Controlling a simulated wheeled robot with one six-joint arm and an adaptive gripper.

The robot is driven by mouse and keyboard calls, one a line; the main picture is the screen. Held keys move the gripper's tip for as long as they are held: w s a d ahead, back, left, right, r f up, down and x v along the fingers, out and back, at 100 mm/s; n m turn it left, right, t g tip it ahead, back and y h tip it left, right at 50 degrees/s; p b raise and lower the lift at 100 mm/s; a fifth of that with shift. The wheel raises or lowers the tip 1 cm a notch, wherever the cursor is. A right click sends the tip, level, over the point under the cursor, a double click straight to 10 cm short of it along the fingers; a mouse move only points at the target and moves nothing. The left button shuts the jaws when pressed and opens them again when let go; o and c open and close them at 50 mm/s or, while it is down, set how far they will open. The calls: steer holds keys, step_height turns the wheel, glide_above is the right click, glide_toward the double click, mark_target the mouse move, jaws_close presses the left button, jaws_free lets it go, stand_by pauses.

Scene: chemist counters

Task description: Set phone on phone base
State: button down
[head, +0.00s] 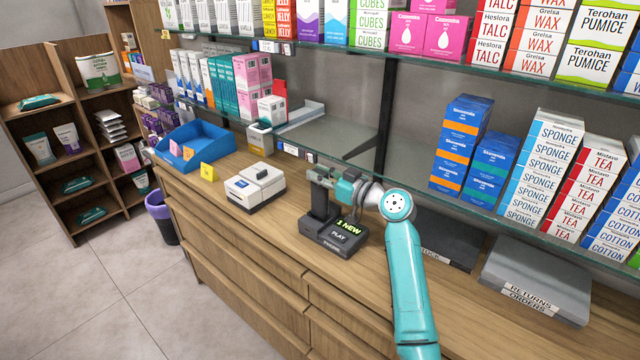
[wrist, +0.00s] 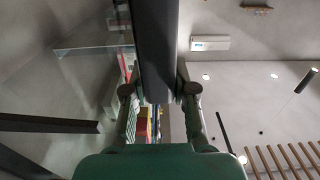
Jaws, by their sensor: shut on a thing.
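The dark phone (head: 319,204) is upright in my gripper (head: 322,176), over the left part of the phone base. Its lower end meets the base in the picture; I cannot tell whether it rests there or hangs just above. The phone base (head: 344,248) is a black unit on the wooden counter with a lit "1 NEW" display and a "PLAY" key. In the wrist view, the phone (wrist: 158,45) runs as a dark bar between the two fingers of my gripper (wrist: 159,92), which are shut on it. The base is hidden in that view.
A white device (head: 255,187) and a blue tray (head: 196,147) stand to the left on the counter (head: 290,235). A glass shelf (head: 335,135) is close behind my gripper. Grey boxes (head: 536,280) lie at right. Bare counter lies between the white device and the base.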

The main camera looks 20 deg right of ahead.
steer(key=shift+f, duration=1.45)
steer(key=c, duration=0.9)
jaws_free()
steer(key=shift+c, duration=0.2)
steer(key=v, duration=1.2)
steer(key=shift+s, duration=0.1)
